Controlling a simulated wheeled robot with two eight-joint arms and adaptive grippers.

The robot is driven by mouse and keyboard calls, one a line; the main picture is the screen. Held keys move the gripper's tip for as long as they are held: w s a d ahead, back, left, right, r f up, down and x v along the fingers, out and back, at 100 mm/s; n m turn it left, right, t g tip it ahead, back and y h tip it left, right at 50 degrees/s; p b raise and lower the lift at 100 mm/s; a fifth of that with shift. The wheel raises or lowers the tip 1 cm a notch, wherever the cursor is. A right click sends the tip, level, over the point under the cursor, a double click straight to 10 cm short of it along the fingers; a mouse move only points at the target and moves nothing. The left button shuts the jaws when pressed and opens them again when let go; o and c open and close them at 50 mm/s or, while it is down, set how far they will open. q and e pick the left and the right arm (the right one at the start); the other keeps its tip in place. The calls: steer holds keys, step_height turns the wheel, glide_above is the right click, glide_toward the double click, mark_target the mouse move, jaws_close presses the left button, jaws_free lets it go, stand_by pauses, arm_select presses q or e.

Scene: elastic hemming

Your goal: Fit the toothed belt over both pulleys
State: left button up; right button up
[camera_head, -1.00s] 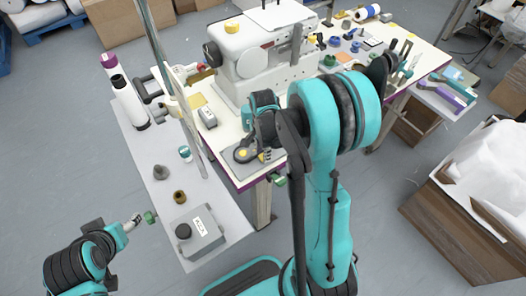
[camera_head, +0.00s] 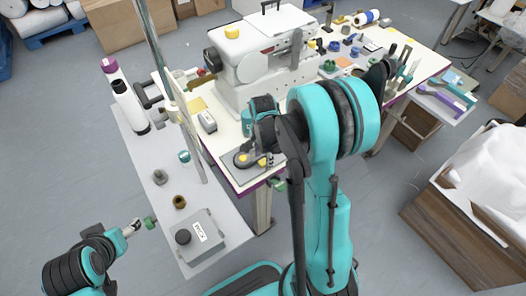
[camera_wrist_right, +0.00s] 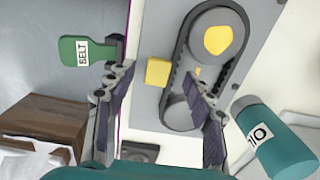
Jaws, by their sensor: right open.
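The black toothed belt (camera_wrist_right: 238,58) lies around the large pulley (camera_wrist_right: 202,20) with the yellow cap and runs down towards the small pulley (camera_wrist_right: 178,114) in the right wrist view. Whether it wraps the small pulley's far side I cannot tell; a finger hides part of it. My right gripper (camera_wrist_right: 160,82) is open, one finger over the belt's right run beside the small pulley, the other at the plate's left edge. In the head view it (camera_head: 266,150) is over the grey plate, largely hidden by its arm. My left gripper (camera_head: 132,228) is at the lower left; its jaws are unclear.
A green BELT tag (camera_wrist_right: 85,52) is beside the left finger, and a yellow block (camera_wrist_right: 158,72) sits on the plate (camera_wrist_right: 150,30). A teal cylinder (camera_wrist_right: 275,135) lies at the right. The sewing machine (camera_head: 260,70) stands behind. A grey box (camera_head: 197,240) is near my left arm.

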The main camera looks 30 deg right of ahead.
step_height(320, 180, up, 12)
steer(key=shift+f, duration=0.2)
stand_by(0.5)
steer(key=s+a+r+n+t, duration=0.2)
steer(key=s+a+n, duration=0.3)
steer(key=n, duration=0.3)
steer(key=s+a+r+n+t, duration=0.2)
steer(key=s+a+n+t, duration=0.3)
steer(key=n, duration=0.4)
steer(key=shift+s+a+r, duration=0.3)
steer(key=shift+s+r, duration=0.05)
steer(key=shift+s, duration=0.2)
steer(key=shift+d, duration=0.15)
